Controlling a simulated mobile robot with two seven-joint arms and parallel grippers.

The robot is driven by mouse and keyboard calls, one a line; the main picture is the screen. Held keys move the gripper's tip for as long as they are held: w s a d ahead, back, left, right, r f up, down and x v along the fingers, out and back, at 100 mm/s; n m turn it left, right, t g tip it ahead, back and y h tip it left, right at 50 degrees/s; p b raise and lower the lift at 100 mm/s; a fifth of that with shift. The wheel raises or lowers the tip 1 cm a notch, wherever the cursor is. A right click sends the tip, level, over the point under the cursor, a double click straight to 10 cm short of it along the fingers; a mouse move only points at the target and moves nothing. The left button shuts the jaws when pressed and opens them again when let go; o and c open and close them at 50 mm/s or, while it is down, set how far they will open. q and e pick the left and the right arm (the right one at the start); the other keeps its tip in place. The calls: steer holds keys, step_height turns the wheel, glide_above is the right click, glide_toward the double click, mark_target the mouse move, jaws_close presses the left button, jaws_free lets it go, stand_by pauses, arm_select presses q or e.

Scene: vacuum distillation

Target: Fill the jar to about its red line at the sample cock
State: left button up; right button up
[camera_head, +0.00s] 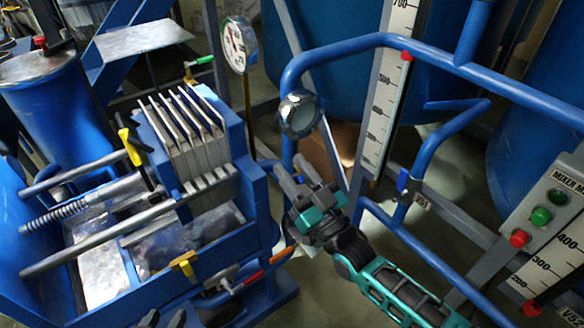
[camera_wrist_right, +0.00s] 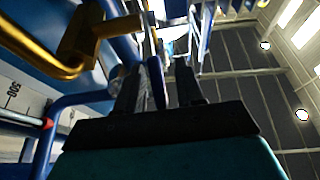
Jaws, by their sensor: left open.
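My right gripper (camera_head: 297,170), on the teal arm from the lower right, is beside the blue pipe frame. In the head view, a small fitting with a green lever (camera_head: 200,61) is above the plate stack. I cannot make out the jar or its red line. My left gripper (camera_head: 164,320) shows only dark fingertips, apart, at the bottom edge.
A blue filter press with several plates (camera_head: 182,125) fills the left. A round shiny metal fitting (camera_head: 299,114) is above my right gripper. Blue rails (camera_head: 430,53) and a scale with a red marker (camera_head: 388,95) stand behind. A button panel (camera_head: 545,210) is at right.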

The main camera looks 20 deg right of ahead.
steer(key=shift+w+a+r, duration=0.15)
steer(key=shift+w, duration=0.25)
jaws_close()
stand_by(0.4)
